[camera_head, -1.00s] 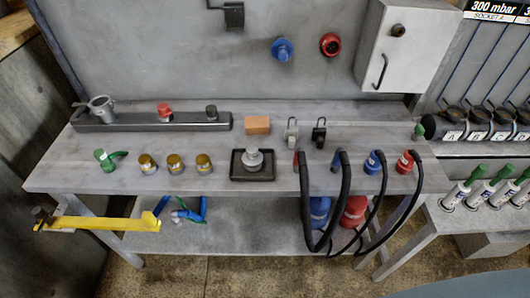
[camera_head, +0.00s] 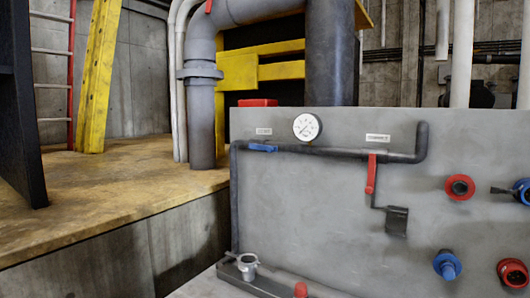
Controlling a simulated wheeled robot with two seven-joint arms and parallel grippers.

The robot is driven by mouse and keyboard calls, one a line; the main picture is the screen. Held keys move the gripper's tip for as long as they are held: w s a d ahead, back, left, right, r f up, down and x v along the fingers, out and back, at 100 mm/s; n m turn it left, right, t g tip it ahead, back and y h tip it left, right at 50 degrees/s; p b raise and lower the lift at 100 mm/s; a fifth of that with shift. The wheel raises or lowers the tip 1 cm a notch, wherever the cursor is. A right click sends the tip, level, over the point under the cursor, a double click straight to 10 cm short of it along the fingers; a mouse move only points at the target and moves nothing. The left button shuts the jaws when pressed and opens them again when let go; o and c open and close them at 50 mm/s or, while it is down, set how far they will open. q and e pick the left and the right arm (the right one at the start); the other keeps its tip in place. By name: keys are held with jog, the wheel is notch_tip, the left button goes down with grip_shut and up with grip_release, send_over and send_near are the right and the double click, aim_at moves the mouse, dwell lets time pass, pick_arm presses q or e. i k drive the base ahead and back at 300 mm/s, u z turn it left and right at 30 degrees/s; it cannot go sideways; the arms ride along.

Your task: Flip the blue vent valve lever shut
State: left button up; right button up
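A blue lever (camera_head: 263,148) sits on the dark pipe (camera_head: 330,151) that runs across the upper part of the grey panel. The lever lies about horizontal, in line with the pipe, below a small white label (camera_head: 264,131) too small to read. Neither of my grippers is in view, so I cannot see where they are relative to the lever.
A red lever (camera_head: 371,174) hangs down from the same pipe, above a dark outlet (camera_head: 397,221). A round gauge (camera_head: 307,127) stands above the pipe. Red and blue sockets (camera_head: 460,187) are at the right. A metal cup (camera_head: 247,266) stands below. The space before the blue lever looks clear.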

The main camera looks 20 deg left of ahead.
aim_at(269, 149)
jog(key=u, duration=1.95)
jog(key=i, duration=0.9)
jog(key=z, duration=2.95)
